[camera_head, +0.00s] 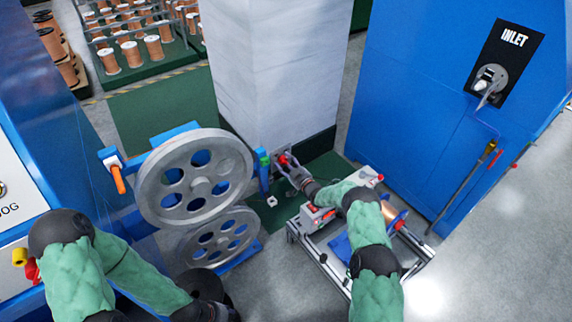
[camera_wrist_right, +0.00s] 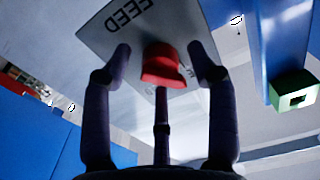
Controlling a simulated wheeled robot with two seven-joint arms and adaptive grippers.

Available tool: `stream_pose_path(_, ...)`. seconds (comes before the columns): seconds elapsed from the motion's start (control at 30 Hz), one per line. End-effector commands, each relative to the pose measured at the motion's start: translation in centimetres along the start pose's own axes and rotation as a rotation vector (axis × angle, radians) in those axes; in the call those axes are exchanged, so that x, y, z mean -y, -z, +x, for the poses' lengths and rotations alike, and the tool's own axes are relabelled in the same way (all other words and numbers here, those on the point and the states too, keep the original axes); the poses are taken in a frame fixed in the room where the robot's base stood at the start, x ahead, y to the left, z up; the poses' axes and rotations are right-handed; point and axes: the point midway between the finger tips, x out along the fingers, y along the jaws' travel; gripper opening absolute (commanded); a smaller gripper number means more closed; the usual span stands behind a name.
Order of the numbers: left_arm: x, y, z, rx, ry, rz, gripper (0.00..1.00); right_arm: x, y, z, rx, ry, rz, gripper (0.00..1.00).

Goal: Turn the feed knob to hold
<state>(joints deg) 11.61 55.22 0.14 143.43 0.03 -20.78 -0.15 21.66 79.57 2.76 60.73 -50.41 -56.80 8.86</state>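The feed knob (camera_wrist_right: 163,65) is red and stands on a pale plate (camera_wrist_right: 115,30) lettered "FEED", seen upside down in the right wrist view. In the head view the red knob (camera_head: 283,160) is small, low on the grey column. My right gripper (camera_wrist_right: 165,75) is open, with a finger on each side of the knob and gaps showing between them. It also shows in the head view (camera_head: 286,166) at the column. The knob's pointer position cannot be read. My left arm comes in at the lower left; its gripper is not clearly seen.
Two grey spoked pulleys (camera_head: 194,176) stand left of the column (camera_head: 275,75). A cart (camera_head: 330,270) with a copper spool is below my right arm. A blue cabinet (camera_head: 420,90) marked "INLET" stands at right. A green block (camera_wrist_right: 294,90) is right of the gripper.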

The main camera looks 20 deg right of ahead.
Motion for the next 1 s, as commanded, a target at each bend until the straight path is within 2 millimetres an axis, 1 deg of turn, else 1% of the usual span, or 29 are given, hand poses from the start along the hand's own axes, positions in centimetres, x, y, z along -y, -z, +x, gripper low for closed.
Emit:
stream_pose_path(0.03,0.00,0.00,0.00,0.000,0.000,0.000,0.40,0.00,-0.01,-0.01,0.000,0.000,0.000,0.42)
stream_pose_path(0.07,0.00,0.00,0.00,0.000,0.000,0.000,0.40,0.00,-0.01,-0.01,0.000,0.000,0.000,0.34)
stream_pose_path(0.1,0.00,0.01,0.00,0.000,0.000,0.000,0.40,0.00,-0.01,-0.02,0.000,0.000,0.000,0.23)
stream_pose_path(0.17,0.00,0.01,0.00,0.000,0.000,0.000,0.40,0.00,-0.02,-0.02,0.000,0.000,0.000,0.06)
stream_pose_path(0.2,0.00,0.01,0.00,0.000,0.000,0.000,0.40,0.00,-0.02,-0.02,0.000,0.000,0.000,0.03)
stream_pose_path(0.47,0.00,0.01,0.00,0.000,0.000,0.000,0.40,0.02,-0.06,-0.03,0.001,0.000,0.015,0.03)
stream_pose_path(0.63,0.00,0.00,0.01,0.000,0.000,0.000,0.40,0.00,-0.04,-0.02,0.000,0.000,0.072,0.03)
stream_pose_path(0.77,0.00,0.00,0.01,0.000,0.000,0.000,0.40,0.00,-0.04,-0.03,0.000,0.000,0.153,0.03)
stream_pose_path(1.0,0.00,0.00,0.01,0.000,0.000,0.000,0.40,0.00,-0.05,-0.03,0.000,0.000,0.365,0.03)
